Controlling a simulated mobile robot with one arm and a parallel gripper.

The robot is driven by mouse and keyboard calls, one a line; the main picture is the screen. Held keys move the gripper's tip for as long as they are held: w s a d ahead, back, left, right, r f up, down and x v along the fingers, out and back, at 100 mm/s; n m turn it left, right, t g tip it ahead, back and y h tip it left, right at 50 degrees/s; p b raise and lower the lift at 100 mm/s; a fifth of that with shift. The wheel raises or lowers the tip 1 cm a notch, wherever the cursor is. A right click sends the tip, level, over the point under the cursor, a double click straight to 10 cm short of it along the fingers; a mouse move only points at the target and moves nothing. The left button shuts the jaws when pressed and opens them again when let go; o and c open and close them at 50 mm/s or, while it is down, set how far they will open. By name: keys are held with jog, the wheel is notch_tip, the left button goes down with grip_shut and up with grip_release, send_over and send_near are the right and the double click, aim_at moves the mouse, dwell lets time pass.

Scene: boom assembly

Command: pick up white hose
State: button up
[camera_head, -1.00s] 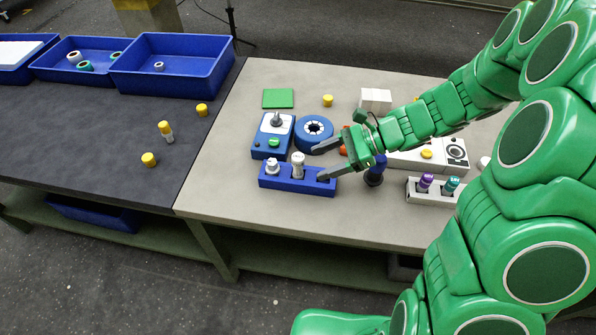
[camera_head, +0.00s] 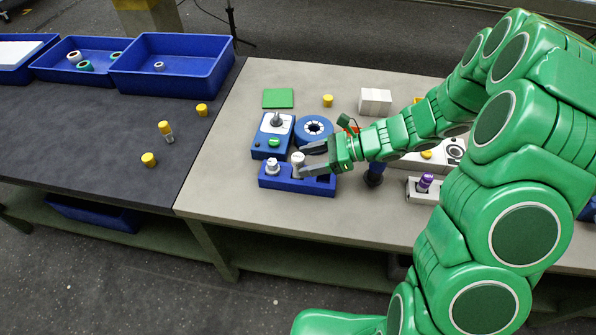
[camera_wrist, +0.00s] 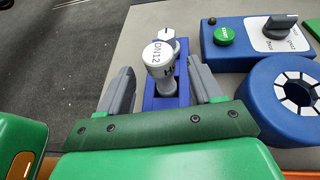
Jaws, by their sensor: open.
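A white hose piece (camera_head: 297,158) with a round cap stands upright in the blue rack (camera_head: 325,186). In the wrist view the white hose (camera_wrist: 157,56) shows "DN12" on its cap. A second white fitting (camera_head: 272,165) stands in the rack to its left; it shows behind the hose in the wrist view (camera_wrist: 168,36). My gripper (camera_head: 302,160) is open and low over the rack, with one finger on each side of the hose. In the wrist view there are gaps between the hose and both fingers. The hose's lower end is hidden in the rack.
A blue control box (camera_head: 270,143) with a green button and a blue ring (camera_head: 314,127) stand just behind the rack. A white holder with a purple-capped piece (camera_head: 425,182) is to the right. The table's front left is clear.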

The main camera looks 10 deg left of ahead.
aim_at(298, 160)
jog(key=shift+x, duration=1.7)
grip_shut()
jog(key=shift+r, duration=0.1)
